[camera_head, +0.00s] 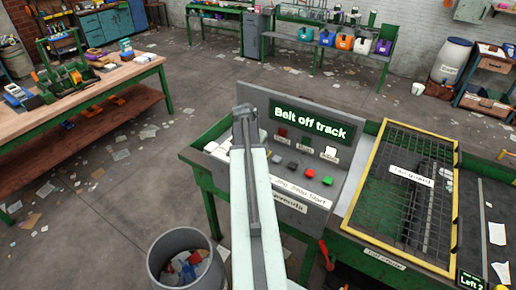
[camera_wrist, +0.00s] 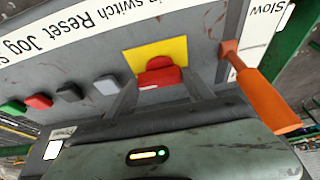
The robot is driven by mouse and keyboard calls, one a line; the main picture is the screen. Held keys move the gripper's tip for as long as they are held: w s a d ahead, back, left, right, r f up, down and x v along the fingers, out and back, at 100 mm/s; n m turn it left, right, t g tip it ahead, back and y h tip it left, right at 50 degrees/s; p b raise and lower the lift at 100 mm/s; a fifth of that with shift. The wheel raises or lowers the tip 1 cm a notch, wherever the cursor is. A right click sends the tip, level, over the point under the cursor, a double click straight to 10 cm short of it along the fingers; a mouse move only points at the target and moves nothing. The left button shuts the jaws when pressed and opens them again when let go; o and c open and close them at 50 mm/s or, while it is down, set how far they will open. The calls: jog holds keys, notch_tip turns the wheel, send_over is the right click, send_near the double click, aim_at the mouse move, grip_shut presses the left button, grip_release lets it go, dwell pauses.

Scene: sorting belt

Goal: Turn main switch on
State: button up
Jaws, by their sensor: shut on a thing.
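In the wrist view, the main switch is a red knob (camera_wrist: 160,74) on a yellow plate (camera_wrist: 148,53), under a label strip (camera_wrist: 70,28) reading "…in switch Reset Jog". My gripper (camera_wrist: 161,88) is at the knob, a grey finger on each side, shut on it. In the head view my arm reaches up to the left part of the control panel (camera_head: 250,97). It hides the switch, and the fingers cannot be made out there. The panel's display (camera_head: 311,120) reads "Belt off track".
Grey, black, red and green buttons (camera_wrist: 14,106) line up left of the switch. An orange lever (camera_wrist: 265,95) stands close on its right, by a "Slow" label. In the head view, a yellow-framed mesh guard (camera_head: 372,190) lies right of the panel. A bin (camera_head: 187,240) stands below left.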

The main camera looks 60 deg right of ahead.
dwell(0.3)
jog(key=o, duration=1.4)
jog(key=shift+c, duration=0.2)
jog(key=p+v, duration=0.7)
jog(key=shift+a+r, duration=0.2)
jog(key=shift+r, duration=0.2)
jog(key=shift+w, duration=0.1)
